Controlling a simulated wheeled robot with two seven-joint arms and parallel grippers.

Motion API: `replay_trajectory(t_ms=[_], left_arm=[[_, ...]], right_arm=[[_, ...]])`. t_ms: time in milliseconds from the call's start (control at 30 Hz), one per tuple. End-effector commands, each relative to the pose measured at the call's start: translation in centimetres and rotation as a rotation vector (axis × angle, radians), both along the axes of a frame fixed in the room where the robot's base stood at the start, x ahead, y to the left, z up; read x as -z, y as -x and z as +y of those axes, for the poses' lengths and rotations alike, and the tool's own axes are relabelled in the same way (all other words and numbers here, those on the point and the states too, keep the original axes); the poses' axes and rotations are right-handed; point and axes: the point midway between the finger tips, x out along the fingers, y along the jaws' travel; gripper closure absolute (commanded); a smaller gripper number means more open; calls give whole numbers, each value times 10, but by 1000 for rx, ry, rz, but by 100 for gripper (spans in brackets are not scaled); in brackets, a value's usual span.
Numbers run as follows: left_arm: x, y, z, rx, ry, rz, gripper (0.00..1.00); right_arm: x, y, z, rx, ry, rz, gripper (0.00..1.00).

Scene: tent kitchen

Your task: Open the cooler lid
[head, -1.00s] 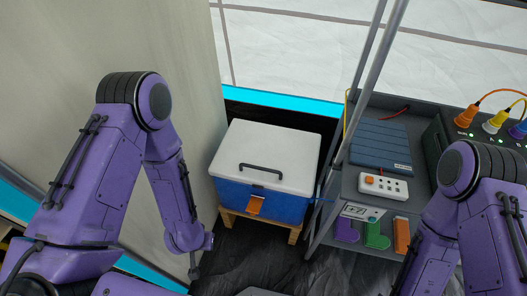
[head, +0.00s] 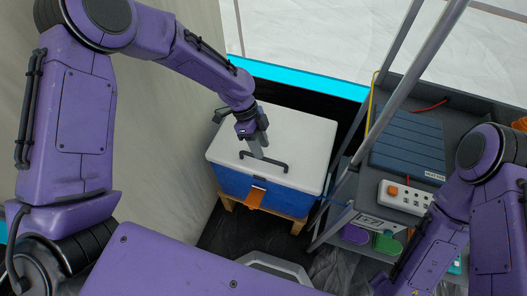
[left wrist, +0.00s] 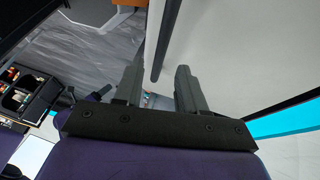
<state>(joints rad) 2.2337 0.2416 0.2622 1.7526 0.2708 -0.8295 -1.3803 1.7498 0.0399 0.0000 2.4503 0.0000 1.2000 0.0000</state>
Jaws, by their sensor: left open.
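The cooler has a white lid (head: 300,130), a blue body (head: 281,195) and an orange latch (head: 254,198) hanging at its front. The lid lies closed, with a dark bar handle (head: 278,165) on top. My left gripper (head: 257,151) is over the lid at the left part of the handle. In the left wrist view the two fingers (left wrist: 158,82) are apart, with the dark handle (left wrist: 166,38) running in line with the gap between them and the white lid (left wrist: 225,50) beside it. I cannot tell if they touch the handle. My right gripper is out of view.
The cooler stands on a wooden pallet (head: 228,203). A grey rack with metal posts (head: 412,75) stands close on its right, holding a blue panel (head: 408,145) and a power strip (head: 405,196). The tent wall (head: 185,120) is close on the left.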

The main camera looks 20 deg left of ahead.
Motion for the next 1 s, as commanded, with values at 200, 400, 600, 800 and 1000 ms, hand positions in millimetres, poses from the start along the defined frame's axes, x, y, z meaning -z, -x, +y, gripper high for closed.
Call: replay_trajectory(t_ms=[200, 400, 600, 800, 1000], left_arm=[[27, 6, -11, 1, -1, 0, 60], [30, 6, -13, 0, 0, -1, 60], [30, 6, -12, -1, 0, 0, 96], [29, 6, -12, -1, 0, 0, 100], [18, 8, -7, -12, -1, 28, 100]], right_arm=[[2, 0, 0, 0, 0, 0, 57], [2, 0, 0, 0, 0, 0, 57], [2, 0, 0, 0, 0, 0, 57], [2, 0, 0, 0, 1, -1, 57], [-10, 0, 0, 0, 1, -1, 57]])
